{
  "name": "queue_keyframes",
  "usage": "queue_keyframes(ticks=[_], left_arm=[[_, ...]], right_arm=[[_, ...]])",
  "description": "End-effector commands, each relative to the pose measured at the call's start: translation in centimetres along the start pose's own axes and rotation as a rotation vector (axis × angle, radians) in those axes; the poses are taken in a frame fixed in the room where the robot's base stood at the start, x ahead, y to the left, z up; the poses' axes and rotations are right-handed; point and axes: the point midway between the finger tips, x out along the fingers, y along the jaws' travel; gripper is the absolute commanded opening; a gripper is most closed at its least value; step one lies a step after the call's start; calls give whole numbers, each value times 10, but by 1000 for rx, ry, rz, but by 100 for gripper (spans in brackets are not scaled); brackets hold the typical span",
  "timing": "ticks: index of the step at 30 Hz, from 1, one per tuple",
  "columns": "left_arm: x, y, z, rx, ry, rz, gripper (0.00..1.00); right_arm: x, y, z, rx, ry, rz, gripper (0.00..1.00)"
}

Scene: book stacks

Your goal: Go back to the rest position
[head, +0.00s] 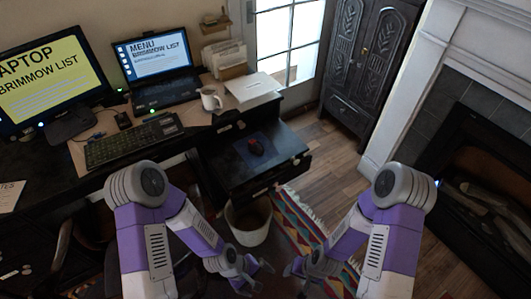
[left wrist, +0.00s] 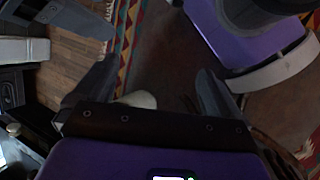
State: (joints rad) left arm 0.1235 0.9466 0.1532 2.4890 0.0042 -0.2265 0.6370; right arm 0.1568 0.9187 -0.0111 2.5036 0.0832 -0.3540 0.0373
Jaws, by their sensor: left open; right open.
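My left gripper (head: 260,277) hangs low at the bottom centre of the head view, in front of the desk and above the patterned rug. It is open and empty; the left wrist view also shows its two spread fingers (left wrist: 150,92) with nothing between them. My right gripper (head: 298,276) hangs at a similar height just to its right, open and empty. The two grippers are close together but apart. Both arms are bent, with the forearms angled inward.
A desk (head: 205,125) holds a monitor (head: 45,80), a laptop (head: 155,65), a keyboard (head: 130,142) and a white mug (head: 211,99). A bin (head: 248,225) stands below. A dark cabinet (head: 368,60) and fireplace (head: 470,165) are right.

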Motion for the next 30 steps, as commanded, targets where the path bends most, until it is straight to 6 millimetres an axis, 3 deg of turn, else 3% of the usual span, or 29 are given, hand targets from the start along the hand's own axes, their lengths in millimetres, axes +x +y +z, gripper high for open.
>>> queue_keyframes(ticks=[8,21,29,30], left_arm=[[-3,-1,2,16,-3,-8,98],[-5,-49,-53,403,130,-54,98],[-6,-54,-57,448,142,-64,98],[-6,-54,-57,447,142,-63,93]], right_arm=[[-4,-4,0,-10,1,-3,59],[6,-3,9,-47,-35,-45,59],[7,-3,10,-52,-38,-50,59],[7,-3,10,-52,-38,-50,54]])
